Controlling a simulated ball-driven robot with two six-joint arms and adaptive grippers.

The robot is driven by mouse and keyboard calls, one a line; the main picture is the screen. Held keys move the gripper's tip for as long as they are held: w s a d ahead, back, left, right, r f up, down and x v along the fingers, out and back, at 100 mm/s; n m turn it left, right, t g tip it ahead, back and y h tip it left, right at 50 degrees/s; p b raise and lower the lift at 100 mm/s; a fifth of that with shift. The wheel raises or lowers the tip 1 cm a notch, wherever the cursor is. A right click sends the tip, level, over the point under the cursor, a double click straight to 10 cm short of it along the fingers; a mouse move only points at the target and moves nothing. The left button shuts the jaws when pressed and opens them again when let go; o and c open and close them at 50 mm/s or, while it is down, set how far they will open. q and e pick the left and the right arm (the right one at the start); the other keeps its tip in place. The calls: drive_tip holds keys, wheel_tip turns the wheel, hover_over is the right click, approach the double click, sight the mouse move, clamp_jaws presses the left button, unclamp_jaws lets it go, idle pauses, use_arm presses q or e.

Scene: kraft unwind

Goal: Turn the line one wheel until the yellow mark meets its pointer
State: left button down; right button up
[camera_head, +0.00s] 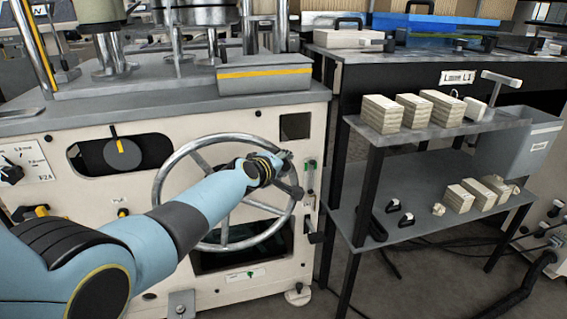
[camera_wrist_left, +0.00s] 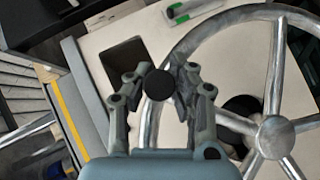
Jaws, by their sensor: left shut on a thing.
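The large metal handwheel (camera_head: 168,170) stands on the front of the cream machine; its rim, spokes and hub also show in the wrist view (camera_wrist_left: 272,138). Left of it, a dark oval window holds a grey disc with a yellow mark (camera_head: 121,146). A thin black pointer (camera_head: 113,131) sits just above it, slightly to the left; whether they line up exactly is hard to tell. My left gripper (camera_head: 284,170) is at the wheel's upper right rim. In the wrist view its fingers (camera_wrist_left: 158,84) close around a round black knob at the rim. My right gripper is not in view.
The cream machine (camera_head: 60,195) has small knobs and levers beside the wheel. At right, a dark two-tier table (camera_head: 460,130) with a "Line L1" sign holds several pale blocks. A grey box with a yellow stripe (camera_head: 265,78) sits above the wheel. Cables lie on the floor.

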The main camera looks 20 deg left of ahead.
use_arm(q)
drive_tip(key=c, duration=1.1)
unclamp_jaws()
drive_tip(key=shift+d, duration=0.1)
drive_tip(key=shift+s, duration=0.1)
drive_tip(key=shift+s, duration=0.2)
drive_tip(key=v, duration=1.1)
drive_tip(key=shift+s+r, duration=0.1)
drive_tip(key=shift+s, duration=0.1)
